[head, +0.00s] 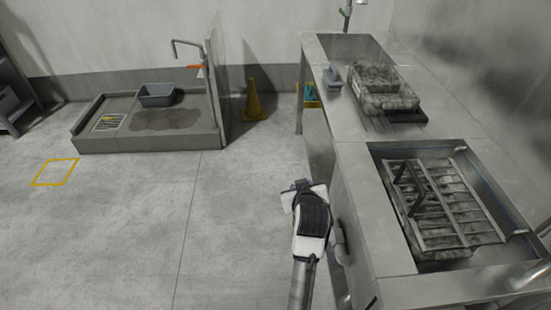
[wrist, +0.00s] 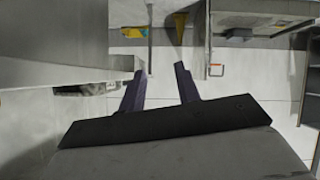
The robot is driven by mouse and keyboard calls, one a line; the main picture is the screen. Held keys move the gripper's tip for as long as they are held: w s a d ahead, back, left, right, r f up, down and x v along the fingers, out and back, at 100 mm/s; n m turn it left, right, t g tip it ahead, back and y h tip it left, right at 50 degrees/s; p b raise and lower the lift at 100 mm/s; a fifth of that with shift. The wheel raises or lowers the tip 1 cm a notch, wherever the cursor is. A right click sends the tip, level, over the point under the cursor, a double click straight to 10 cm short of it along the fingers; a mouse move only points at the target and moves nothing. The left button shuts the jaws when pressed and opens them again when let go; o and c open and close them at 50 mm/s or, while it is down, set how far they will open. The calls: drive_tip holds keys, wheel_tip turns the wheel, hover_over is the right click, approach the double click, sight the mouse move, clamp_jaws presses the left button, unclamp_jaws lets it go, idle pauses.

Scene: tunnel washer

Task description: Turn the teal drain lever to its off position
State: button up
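No part that I can clearly identify as the teal drain lever shows in either view. A small teal patch (head: 311,91) shows with yellow around it, low beside the far end of the steel bench; I cannot tell what it is. My gripper (head: 304,186) is beside the bench's left side, above the floor, near a grey pipe (head: 340,243). In the wrist view my gripper (wrist: 160,75) has two dark fingers spread apart with nothing between them. The pale bench side fills the left of that view, close to the left finger.
The steel bench (head: 343,165) runs along the right, with a sink holding a dirty crate under a slatted rack (head: 450,210). Another dirty crate (head: 384,88) sits farther back. A yellow cone (head: 260,102) and a low wash basin (head: 150,142) stand behind. Floor at left is clear.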

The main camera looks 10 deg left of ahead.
drive_tip(key=a+r+n+t+y, duration=0.1)
drive_tip(key=a+r+t+y, duration=0.1)
drive_tip(key=a+r, duration=0.5)
wheel_tip(320, 180, up, 3)
drive_tip(key=shift+w+a+f+t, duration=0.2)
drive_tip(key=shift+a+t, duration=0.05)
drive_tip(key=shift+t, duration=0.35)
drive_tip(key=shift+c, duration=0.3)
